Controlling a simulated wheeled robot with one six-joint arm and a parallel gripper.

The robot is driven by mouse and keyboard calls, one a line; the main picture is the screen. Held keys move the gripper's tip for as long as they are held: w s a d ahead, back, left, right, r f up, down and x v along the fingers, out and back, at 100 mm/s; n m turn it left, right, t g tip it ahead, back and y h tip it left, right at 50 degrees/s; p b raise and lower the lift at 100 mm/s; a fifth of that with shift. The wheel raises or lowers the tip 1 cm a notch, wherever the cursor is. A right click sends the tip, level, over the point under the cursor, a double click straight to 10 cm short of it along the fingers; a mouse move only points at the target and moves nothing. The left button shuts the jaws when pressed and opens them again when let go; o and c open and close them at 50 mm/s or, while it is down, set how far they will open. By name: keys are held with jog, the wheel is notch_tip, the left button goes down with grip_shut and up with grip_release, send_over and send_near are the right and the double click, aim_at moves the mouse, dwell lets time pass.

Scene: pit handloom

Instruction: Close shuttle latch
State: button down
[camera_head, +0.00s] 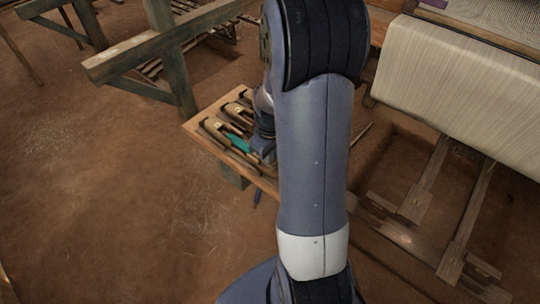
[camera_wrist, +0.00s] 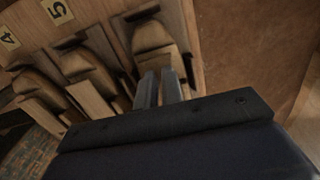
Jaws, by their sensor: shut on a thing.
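A wooden shuttle rack (camera_head: 190,126) stands low behind my arm in the head view, with several slots holding rounded wooden shuttles (camera_head: 222,137). One slot shows teal (camera_head: 238,143). In the wrist view the rack's slots run along the top left, and a pale brown shuttle (camera_wrist: 152,38) lies in the rightmost slot. My gripper (camera_wrist: 159,88) reaches to the near end of this shuttle, its two fingers slightly apart and shut on a small part there, seemingly the shuttle latch. That part is mostly hidden between the fingers, so its angle cannot be told.
Number plates 4 (camera_wrist: 9,40) and 5 (camera_wrist: 57,10) mark the rack. A wooden frame (camera_head: 150,52) stands behind it on the left. The loom's pale cloth (camera_head: 455,85) and treadles (camera_head: 428,180) are on the right. Bare earth floor (camera_head: 110,200) is open at left.

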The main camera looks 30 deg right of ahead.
jog(key=c, duration=1.8)
grip_release()
notch_tip(320, 180, up, 11)
jog(key=shift+f+p, duration=0.1)
jog(key=shift+p, duration=0.55)
jog(key=shift+f, duration=0.15)
notch_tip(320, 180, down, 11)
jog(key=shift+r+b, duration=0.1)
jog(key=shift+b, duration=0.6)
jog(key=shift+r, duration=0.15)
jog(key=shift+r, duration=0.1)
